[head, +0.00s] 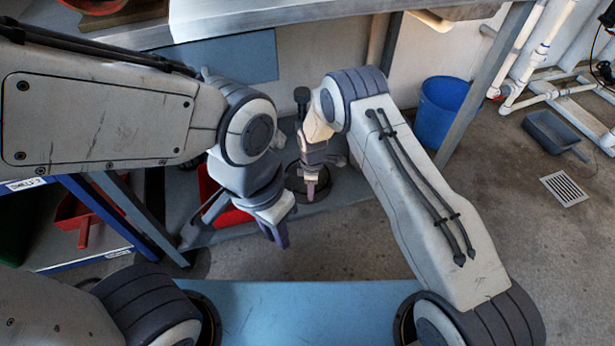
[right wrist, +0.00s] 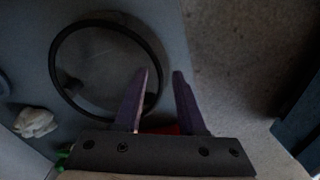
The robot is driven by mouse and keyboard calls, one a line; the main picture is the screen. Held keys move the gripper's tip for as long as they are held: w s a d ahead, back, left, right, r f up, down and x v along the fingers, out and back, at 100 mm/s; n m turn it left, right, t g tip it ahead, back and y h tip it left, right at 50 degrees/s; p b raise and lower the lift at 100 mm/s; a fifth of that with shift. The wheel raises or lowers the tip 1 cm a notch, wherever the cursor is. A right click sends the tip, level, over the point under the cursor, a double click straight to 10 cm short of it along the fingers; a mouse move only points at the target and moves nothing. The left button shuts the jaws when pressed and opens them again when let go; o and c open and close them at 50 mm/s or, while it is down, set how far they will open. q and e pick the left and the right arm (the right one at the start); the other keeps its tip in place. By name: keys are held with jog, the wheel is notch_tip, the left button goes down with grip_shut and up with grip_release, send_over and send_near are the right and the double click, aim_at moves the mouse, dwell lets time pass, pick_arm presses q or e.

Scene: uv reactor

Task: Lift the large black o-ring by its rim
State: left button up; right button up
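The large black o-ring (head: 336,196) lies flat on the grey-blue low shelf beneath the bench, partly hidden by my right gripper. It shows whole as a thin dark ring in the right wrist view (right wrist: 52,60), except where my fingers cross it. My right gripper (right wrist: 160,72) is open, with one finger over the inside of the ring and the other outside its right rim. In the head view my right gripper (head: 312,190) points down at the ring. I cannot tell whether it touches. My left gripper (head: 277,236) hangs lower left of it, away from the ring.
A red bin (head: 230,217) sits behind my left gripper. A white crumpled piece (right wrist: 36,122) lies left of the ring. A blue bucket (head: 440,112) and a bench leg (head: 482,85) stand to the right. The concrete floor in front is clear.

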jog(key=shift+f, duration=0.25)
dwell(0.3)
grip_shut()
